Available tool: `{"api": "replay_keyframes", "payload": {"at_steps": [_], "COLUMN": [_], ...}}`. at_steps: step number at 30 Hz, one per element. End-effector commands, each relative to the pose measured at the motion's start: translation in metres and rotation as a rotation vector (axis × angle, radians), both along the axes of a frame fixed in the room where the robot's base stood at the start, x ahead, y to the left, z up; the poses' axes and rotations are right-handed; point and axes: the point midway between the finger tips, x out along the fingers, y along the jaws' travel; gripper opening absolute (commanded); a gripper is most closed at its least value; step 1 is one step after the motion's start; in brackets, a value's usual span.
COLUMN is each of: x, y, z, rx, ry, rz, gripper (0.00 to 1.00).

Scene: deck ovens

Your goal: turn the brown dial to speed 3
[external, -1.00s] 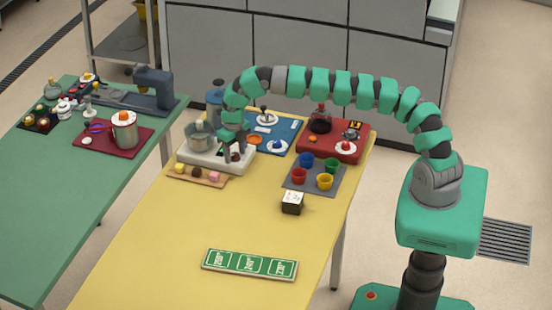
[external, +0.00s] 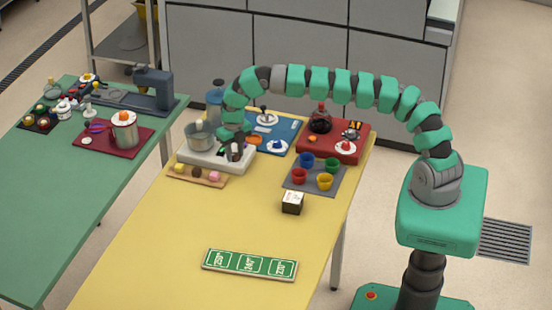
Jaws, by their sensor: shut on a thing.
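The brown dial (external: 236,156) is a small dark spot at the right part of the white mixer base (external: 207,162), mostly hidden by my gripper. My gripper (external: 235,157) points down over the base with its fingers shut on the dial. The speed marks around the dial are too small and covered to read, so I cannot tell its setting. A grey metal bowl (external: 200,135) stands on the left part of the same base.
A wooden board with small coloured pieces (external: 198,176) lies just in front of the base. A blue mat (external: 285,124), a red tray (external: 318,149) and a grey tray with coloured cups (external: 300,187) lie to the right. The front yellow table (external: 190,230) is mostly clear.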

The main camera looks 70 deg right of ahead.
Motion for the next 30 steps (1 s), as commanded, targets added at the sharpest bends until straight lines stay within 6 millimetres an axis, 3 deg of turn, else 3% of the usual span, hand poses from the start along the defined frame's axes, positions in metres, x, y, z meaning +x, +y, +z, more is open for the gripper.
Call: {"api": "replay_keyframes", "payload": {"at_steps": [30], "x": [0.0007], "y": [0.0027], "z": [0.0011], "rx": [0.002], "ry": [-0.004], "rz": [-0.958], "gripper": [0.09]}}
